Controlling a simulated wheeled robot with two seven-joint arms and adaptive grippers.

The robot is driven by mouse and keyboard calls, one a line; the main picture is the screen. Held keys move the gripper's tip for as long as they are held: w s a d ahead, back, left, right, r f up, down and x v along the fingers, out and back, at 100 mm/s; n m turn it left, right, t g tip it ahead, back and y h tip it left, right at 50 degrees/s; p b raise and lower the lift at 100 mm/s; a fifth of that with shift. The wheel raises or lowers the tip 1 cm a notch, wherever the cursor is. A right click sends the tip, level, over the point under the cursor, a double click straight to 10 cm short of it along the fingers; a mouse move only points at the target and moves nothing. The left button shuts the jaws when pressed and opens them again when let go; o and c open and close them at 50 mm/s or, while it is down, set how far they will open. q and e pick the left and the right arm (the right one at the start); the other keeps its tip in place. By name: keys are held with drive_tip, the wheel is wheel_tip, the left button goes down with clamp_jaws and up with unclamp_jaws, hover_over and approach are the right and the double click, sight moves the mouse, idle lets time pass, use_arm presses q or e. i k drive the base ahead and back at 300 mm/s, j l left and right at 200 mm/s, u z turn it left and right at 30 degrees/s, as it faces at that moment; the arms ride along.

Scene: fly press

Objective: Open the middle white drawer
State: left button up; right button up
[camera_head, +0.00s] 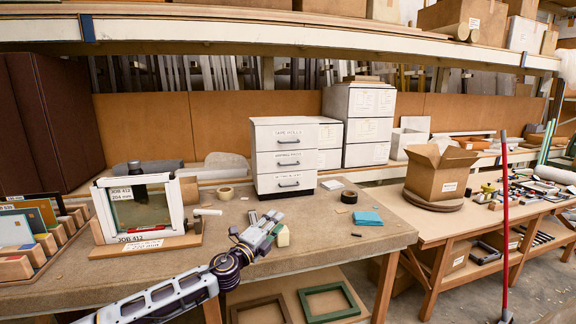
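The white drawer unit (284,134) stands on the brown workbench, with three stacked drawers and a dark base. Its middle drawer (268,161) has a paper label and a dark bar handle (289,164). All three drawer fronts look flush and shut. My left gripper (267,218) is in front of and below the unit, near the bench's front edge, apart from the middle handle. Its fingers are small and seen at an angle, so I cannot tell whether they are open. My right gripper is not in view.
A framed glass panel (140,208) stands on the bench at left. A tape roll (225,193), a black roll (349,197) and a blue cloth (367,218) lie near the unit. A small cream block (283,237) is beside my gripper. A red pole (505,220) stands at right.

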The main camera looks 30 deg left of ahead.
sight(268, 162)
drive_tip(key=i+j, duration=1.1)
drive_tip(key=j, duration=0.15)
